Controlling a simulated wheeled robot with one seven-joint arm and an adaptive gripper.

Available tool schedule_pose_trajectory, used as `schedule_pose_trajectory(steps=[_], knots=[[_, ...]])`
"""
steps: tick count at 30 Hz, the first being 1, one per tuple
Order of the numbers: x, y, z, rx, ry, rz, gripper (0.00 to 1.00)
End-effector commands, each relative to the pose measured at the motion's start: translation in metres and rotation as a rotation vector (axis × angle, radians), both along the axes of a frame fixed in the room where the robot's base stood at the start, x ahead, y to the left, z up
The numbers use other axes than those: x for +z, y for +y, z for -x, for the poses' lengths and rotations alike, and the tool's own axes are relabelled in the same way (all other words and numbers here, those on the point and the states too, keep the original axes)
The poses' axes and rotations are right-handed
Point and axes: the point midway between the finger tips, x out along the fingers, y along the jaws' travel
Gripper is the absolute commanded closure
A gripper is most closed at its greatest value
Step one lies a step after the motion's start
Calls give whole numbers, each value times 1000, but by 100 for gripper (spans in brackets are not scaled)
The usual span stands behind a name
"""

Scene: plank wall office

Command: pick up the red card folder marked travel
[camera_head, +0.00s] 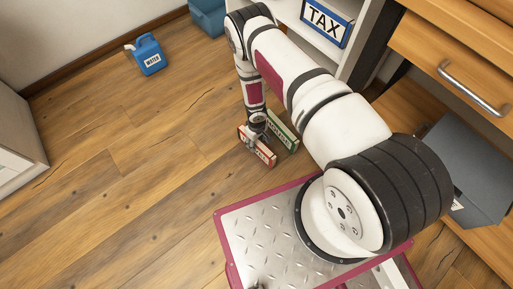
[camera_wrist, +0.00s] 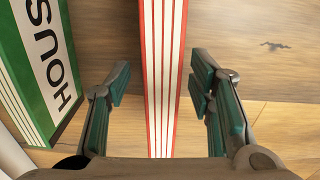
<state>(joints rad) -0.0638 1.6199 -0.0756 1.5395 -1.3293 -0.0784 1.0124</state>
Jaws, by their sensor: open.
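The red card folder (camera_head: 262,155) stands on the wood floor below my gripper (camera_head: 257,130); its white label is partly covered, so I cannot read it fully. In the wrist view the folder (camera_wrist: 160,60) shows as a narrow upright block with red edges and white striped pages. My gripper (camera_wrist: 158,88) is open, one finger on each side of the folder, with a visible gap on both sides. A green folder (camera_head: 285,132) stands close beside the red one; in the wrist view it (camera_wrist: 38,70) is left of the left finger, its label reading "HOUS".
A blue jug marked water (camera_head: 148,55) stands on the floor at the upper left. A blue bin (camera_head: 208,16) is at the back. A shelf holds a blue folder marked TAX (camera_head: 326,22). Wooden drawers (camera_head: 450,45) are at the right. Floor left of the folders is clear.

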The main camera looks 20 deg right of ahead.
Motion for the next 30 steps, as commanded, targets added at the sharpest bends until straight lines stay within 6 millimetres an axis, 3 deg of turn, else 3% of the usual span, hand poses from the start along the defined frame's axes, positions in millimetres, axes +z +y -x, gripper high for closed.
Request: schedule_pose_trajectory(steps=[1,6,16,17,23,30], knots=[[-12,1,4,6,3,3,52],[-30,1,3,1,1,0,52],[-34,1,3,0,1,0,52],[-34,1,3,0,1,0,54],[-34,1,3,0,1,0,99],[-34,1,3,0,1,0,100]])
